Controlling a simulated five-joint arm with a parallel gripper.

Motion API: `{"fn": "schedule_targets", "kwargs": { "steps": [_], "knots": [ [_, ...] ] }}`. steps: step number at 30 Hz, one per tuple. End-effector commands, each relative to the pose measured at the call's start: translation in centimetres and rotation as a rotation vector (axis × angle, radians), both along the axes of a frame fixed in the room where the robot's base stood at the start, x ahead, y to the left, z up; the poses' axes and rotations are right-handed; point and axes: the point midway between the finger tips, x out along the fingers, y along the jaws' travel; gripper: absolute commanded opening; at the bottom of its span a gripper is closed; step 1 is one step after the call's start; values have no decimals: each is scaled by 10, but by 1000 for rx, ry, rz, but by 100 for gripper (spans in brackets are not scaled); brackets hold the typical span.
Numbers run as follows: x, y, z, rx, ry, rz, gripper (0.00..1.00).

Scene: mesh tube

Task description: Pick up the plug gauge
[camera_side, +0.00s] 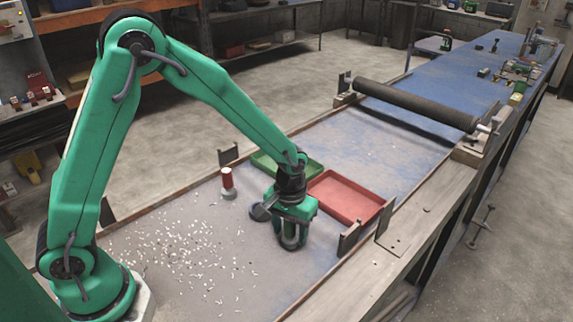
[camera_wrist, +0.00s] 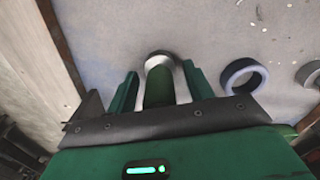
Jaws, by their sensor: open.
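My gripper (camera_wrist: 160,86) is open, low over the bench. In the wrist view a green cylinder with a pale metal collar, which looks like the plug gauge (camera_wrist: 159,88), stands between the two green fingers. A gap shows on each side of it, and its near part is hidden by my gripper body. In the side view my gripper (camera_side: 291,240) hides this cylinder.
A grey ring (camera_wrist: 243,77) lies right of the fingers, with another ring (camera_wrist: 310,73) at the right edge. A red tray (camera_side: 345,212) and a green tray (camera_side: 262,164) lie behind my gripper. Small white bits (camera_side: 190,245) litter the left. A black roller (camera_side: 415,103) crosses the bench.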

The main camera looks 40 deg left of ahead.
Motion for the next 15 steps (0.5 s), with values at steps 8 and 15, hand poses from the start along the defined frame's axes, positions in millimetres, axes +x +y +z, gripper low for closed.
{"fn": "schedule_targets", "kwargs": {
  "steps": [8,15],
  "knots": [
    [0,0,0,0,0,0,28],
    [0,0,0,-1,-1,0,0]
  ]
}}
